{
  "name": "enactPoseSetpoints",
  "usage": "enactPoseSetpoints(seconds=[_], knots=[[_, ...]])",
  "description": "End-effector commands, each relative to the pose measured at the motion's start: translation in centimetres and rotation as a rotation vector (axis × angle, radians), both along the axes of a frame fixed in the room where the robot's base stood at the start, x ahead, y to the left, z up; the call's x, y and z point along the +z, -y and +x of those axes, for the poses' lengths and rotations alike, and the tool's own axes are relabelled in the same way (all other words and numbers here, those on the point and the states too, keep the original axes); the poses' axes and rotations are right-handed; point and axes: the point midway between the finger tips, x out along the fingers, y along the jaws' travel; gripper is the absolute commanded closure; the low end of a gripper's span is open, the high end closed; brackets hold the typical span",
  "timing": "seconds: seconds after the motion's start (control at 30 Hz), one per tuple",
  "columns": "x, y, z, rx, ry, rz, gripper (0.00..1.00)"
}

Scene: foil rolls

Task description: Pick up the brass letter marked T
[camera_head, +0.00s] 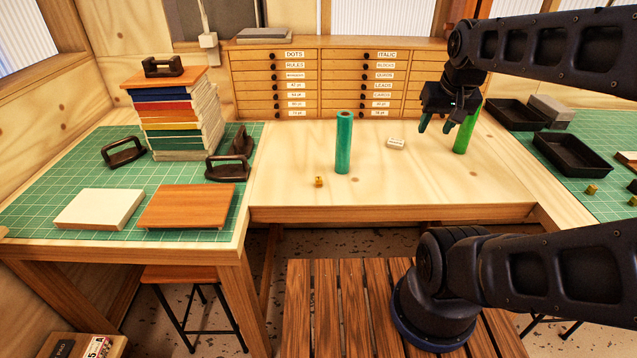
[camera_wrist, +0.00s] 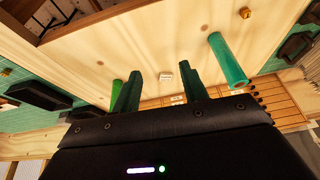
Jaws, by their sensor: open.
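A small brass letter (camera_head: 319,181) sits on the bare wooden bench near its front edge, left of the teal foil roll. It also shows at the top of the wrist view (camera_wrist: 245,12). Other small brass pieces (camera_head: 591,188) lie on the right-hand green mat. The marks on them are too small to read, so I cannot tell which is T. My gripper (camera_head: 436,125) is open and empty above the bench, well right of the lone brass letter. Its two green fingers (camera_wrist: 160,68) stand apart in the wrist view.
The teal roll (camera_head: 343,145) stands upright near the lone brass letter. A green roll (camera_head: 466,132) stands close behind my gripper. A small pale block (camera_head: 396,143) lies between the rolls. Black trays (camera_head: 572,154) are at right, a book stack (camera_head: 178,118) at left.

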Motion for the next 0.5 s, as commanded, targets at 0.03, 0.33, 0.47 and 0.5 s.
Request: enactPoseSetpoints(seconds=[0.03, 0.33, 0.47, 0.5], knots=[[-0.1, -0.3, 0.6, -0.013, -0.016, 0.015, 0.56], [-1.0, -3.4, 4.9, -0.228, -0.141, 0.116, 0.56], [-1.8, -5.2, 6.7, -0.334, -0.193, 0.136, 0.56], [-2.0, -5.8, 7.2, -0.367, -0.209, 0.138, 0.56]])
